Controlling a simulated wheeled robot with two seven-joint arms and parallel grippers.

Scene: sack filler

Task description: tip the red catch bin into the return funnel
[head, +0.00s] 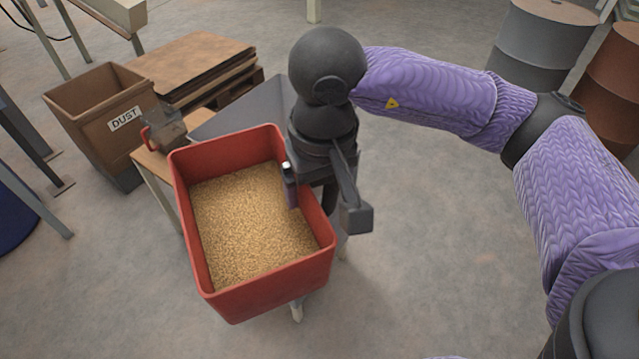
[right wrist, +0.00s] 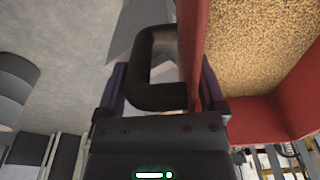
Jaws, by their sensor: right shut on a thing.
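The red catch bin (head: 255,300) is in the middle of the head view, close to level and well filled with tan grain (head: 250,220). My right gripper (head: 310,188) is shut at the bin's right wall, one finger inside above the grain and the other outside. In the right wrist view the fingers (right wrist: 163,88) straddle the bin's wall (right wrist: 191,50) and its black handle (right wrist: 150,95). A grey sloped surface (head: 240,108) behind the bin may be the return funnel; the bin and my arm hide part of it. My left gripper is not in view.
A small wooden bench (head: 150,162) with a metal scoop-like item stands left of the bin. A brown DUST bin (head: 85,105) and stacked brown sheets (head: 190,65) are behind it. Drums (head: 545,45) stand at the back right. The floor in front is clear.

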